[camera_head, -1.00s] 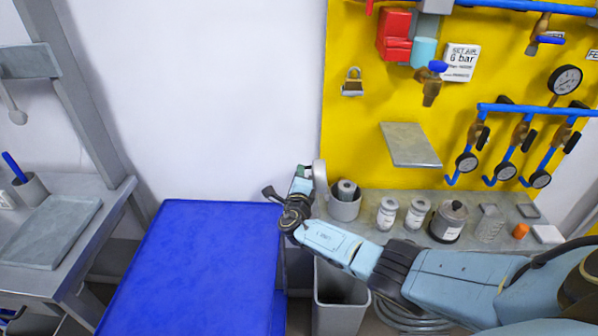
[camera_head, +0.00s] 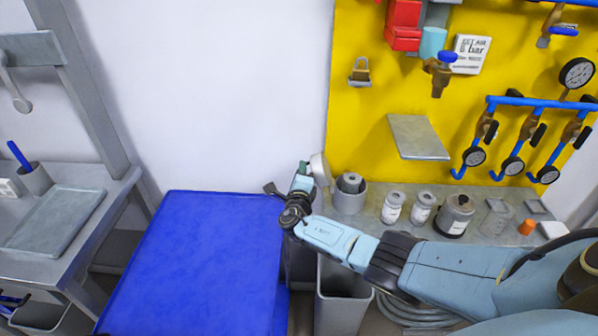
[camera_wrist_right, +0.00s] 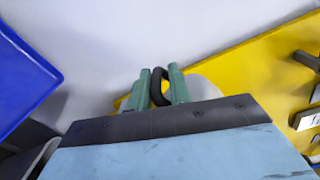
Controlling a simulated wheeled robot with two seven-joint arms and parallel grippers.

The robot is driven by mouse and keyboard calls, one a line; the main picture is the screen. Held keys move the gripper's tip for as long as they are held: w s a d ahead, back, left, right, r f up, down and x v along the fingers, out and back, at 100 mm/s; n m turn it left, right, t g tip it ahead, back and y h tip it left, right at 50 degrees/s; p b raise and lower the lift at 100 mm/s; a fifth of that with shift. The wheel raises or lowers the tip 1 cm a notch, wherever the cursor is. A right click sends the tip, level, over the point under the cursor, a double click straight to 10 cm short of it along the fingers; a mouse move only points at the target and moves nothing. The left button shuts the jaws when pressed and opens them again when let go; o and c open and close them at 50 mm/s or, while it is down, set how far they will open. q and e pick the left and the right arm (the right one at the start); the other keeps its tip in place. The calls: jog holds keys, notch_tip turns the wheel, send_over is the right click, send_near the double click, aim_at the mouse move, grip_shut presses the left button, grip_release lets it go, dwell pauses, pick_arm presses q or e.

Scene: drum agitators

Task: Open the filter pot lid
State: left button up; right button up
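The grey filter pot (camera_head: 349,201) stands on the bench's left end with its top open. A pale cylindrical filter shows inside it. The round grey lid (camera_head: 320,169) stands nearly on edge at the pot's left rim; its hinge is too small to make out. My right gripper (camera_head: 303,172) is at the lid's left face. In the right wrist view the green fingers (camera_wrist_right: 160,88) close around the lid's black loop handle (camera_wrist_right: 157,86), with the lid's grey disc (camera_wrist_right: 203,88) partly hidden behind them. My left gripper is out of view.
Two small jars (camera_head: 393,207), a larger dark-lidded jar (camera_head: 454,216) and an orange item (camera_head: 526,227) stand along the bench. A yellow panel (camera_head: 365,120) with pipes and gauges rises behind. A blue surface (camera_head: 195,260) lies left; a grey bin (camera_head: 342,300) is below.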

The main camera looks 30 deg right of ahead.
jog(key=shift+o, duration=1.1)
jog(key=shift+s+d+f, duration=0.15)
jog(key=shift+s+d, duration=0.05)
jog(key=shift+d, duration=0.1)
jog(key=shift+w+a, duration=0.1)
jog(key=shift+a, duration=0.05)
jog(key=shift+s+a, duration=0.15)
jog(key=shift+s, duration=0.05)
jog(key=p+v, duration=0.3)
jog(key=v, duration=1)
jog(key=shift+p, duration=0.4)
